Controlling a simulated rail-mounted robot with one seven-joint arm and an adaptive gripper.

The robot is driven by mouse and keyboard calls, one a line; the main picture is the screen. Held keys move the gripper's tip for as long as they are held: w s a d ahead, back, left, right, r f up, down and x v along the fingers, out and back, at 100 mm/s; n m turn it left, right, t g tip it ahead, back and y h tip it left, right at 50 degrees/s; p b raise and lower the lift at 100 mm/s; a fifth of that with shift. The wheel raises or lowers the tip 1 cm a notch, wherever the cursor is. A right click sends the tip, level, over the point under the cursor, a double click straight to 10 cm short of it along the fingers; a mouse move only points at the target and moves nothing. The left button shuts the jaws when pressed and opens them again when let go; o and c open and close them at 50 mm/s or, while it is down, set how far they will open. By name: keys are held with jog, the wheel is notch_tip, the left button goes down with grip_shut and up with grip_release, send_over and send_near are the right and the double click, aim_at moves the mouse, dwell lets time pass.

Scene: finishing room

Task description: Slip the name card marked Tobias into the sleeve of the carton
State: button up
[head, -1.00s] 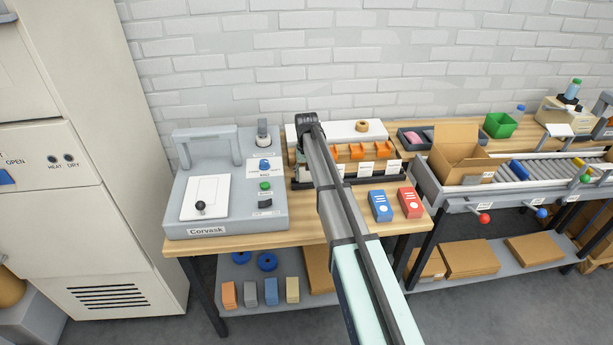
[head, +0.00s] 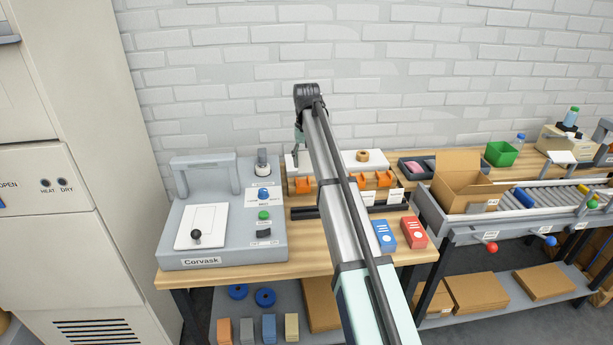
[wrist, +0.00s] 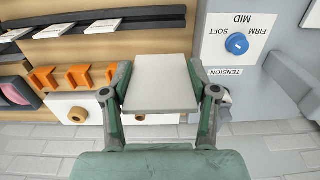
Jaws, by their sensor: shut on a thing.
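My gripper (wrist: 160,75) is shut on a flat, pale card (wrist: 160,88) in the wrist view. The side facing the camera is blank, so I cannot read its name. In the head view my arm hides most of the gripper, above the back of the left bench. More white name cards (head: 395,196) stand in a dark rack; they also show in the wrist view (wrist: 93,28), their names unreadable. The open brown carton (head: 464,191) stands at the conveyor's left end, right of my gripper. A small white patch (head: 492,205) is on its front; I cannot tell if it is the sleeve.
The grey Corvask machine (head: 190,235) stands left of my arm. Blue (head: 384,236) and red (head: 413,232) boxes sit at the bench's front right. Orange holders (head: 384,179) and a green bin (head: 501,153) are behind. The conveyor (head: 530,200) has side rails and coloured knobs.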

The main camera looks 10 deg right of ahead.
jog(key=s+r+p, duration=0.3)
jog(key=s+p, duration=0.1)
jog(key=s, duration=0.7)
jog(key=s+a+r+p, duration=0.1)
jog(key=s+r+p, duration=0.2)
jog(key=s, duration=0.9)
jog(key=s+a+r+p, duration=0.1)
jog(key=s+r+p, duration=0.2)
jog(key=s+p, duration=0.4)
jog(key=s, duration=0.5)
jog(key=shift+r, duration=0.1)
